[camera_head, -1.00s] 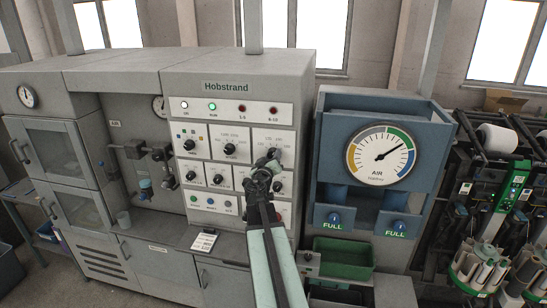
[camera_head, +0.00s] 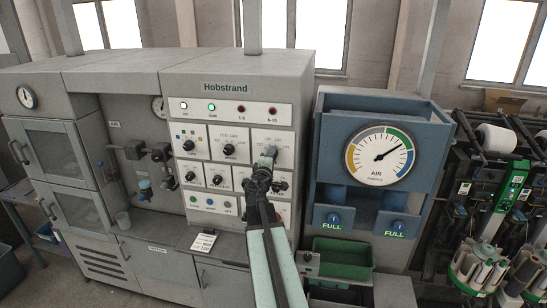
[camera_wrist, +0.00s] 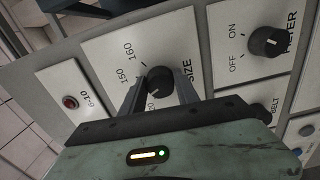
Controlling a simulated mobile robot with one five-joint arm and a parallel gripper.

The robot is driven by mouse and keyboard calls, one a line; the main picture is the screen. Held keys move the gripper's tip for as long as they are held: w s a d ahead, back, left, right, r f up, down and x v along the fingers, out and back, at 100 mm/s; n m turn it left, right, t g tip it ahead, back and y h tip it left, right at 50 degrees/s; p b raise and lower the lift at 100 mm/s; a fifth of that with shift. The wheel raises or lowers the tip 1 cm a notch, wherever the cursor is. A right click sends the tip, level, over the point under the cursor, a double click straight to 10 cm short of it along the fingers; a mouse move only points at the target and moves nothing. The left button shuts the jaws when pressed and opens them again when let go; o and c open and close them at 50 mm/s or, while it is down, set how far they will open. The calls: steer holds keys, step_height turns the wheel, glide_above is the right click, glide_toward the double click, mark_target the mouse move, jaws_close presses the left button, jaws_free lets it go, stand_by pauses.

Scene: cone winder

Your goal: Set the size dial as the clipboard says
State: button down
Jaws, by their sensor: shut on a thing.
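The black size dial (camera_wrist: 158,80) sits on a white plate lettered SIZE in the wrist view, with marks 150 and 160 readable and a third number partly hidden. My gripper (camera_wrist: 158,92) has one finger on each side of the dial and is shut on it. I cannot tell surely which mark the dial points to. In the head view my gripper (camera_head: 268,158) covers most of the dial on the control panel. The clipboard (camera_head: 204,242) lies on the ledge below the panel; its writing is too small to read surely.
The filter dial (camera_wrist: 269,42) is close beside the size plate, and the belt knob (camera_wrist: 262,108) is near my gripper. A red lamp (camera_wrist: 70,102) marked 6-10 is on the other side. The blue air gauge cabinet (camera_head: 381,154) stands right of my arm.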

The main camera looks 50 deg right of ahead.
steer(key=n, duration=0.6)
steer(key=shift+w+a, duration=0.1)
steer(key=shift+a, duration=0.1)
steer(key=shift+n, duration=0.4)
stand_by(0.3)
steer(key=c, duration=0.9)
jaws_free()
